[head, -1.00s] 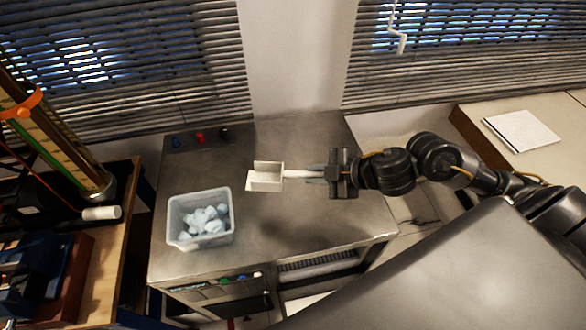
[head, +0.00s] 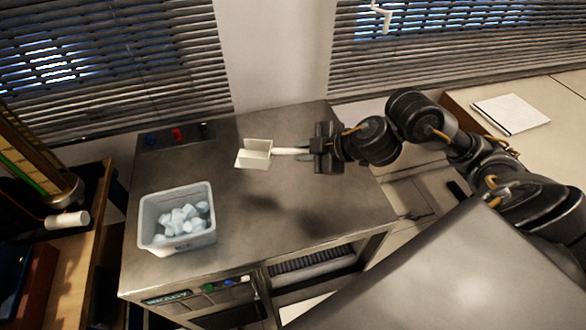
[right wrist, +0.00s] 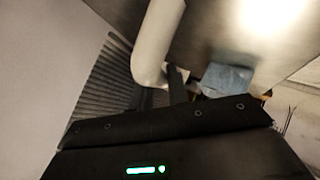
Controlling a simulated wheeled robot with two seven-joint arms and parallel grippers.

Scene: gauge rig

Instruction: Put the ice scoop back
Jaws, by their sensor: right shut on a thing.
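The white ice scoop (head: 255,154) is held in the air above the steel worktop, its square pan pointing left. My right gripper (head: 303,152) is shut on the scoop's handle, which also shows in the right wrist view (right wrist: 156,45). A translucent bin (head: 178,243) with several pale ice cubes (head: 184,218) stands on the left front of the worktop. The scoop is up and to the right of the bin, apart from it. My left gripper is not in view.
The steel worktop (head: 300,225) is clear right of the bin. Small coloured knobs (head: 177,134) line its back left corner. A wooden bench with a white cylinder (head: 67,220) is at left. A paper pad (head: 511,114) lies on the right counter. Window blinds stand behind.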

